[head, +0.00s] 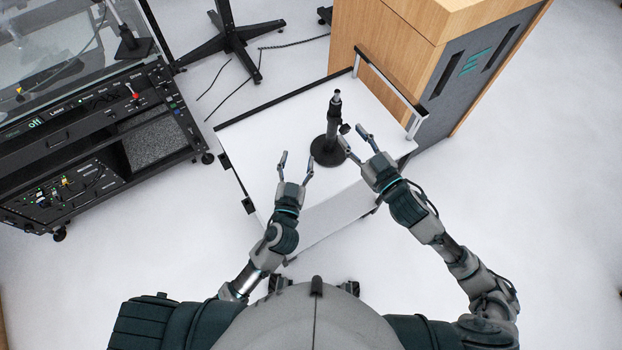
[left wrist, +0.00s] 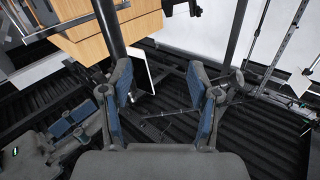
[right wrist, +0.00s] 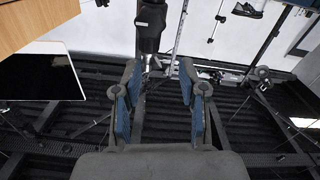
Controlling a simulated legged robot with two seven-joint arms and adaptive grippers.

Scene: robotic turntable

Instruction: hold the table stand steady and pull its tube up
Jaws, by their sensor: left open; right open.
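The black table stand (head: 327,152) stands upright on the white table (head: 258,140), with a round base and a short dark tube (head: 335,105) rising from it. A small knob sticks out at its right side. My left gripper (head: 297,163) is open and empty to the left of and nearer than the stand, apart from it. My right gripper (head: 354,142) is open just right of the stand, its fingers close to the base and knob; I cannot tell whether they touch. In the wrist views both left fingers (left wrist: 158,85) and right fingers (right wrist: 160,85) are spread with nothing clamped between them.
A wooden cabinet (head: 385,45) stands behind the table at the right. A rail (head: 385,80) runs along the table's far right edge. A black equipment rack (head: 95,140) stands at the left. A black stand foot (head: 230,40) and cable lie behind. The table's left part is clear.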

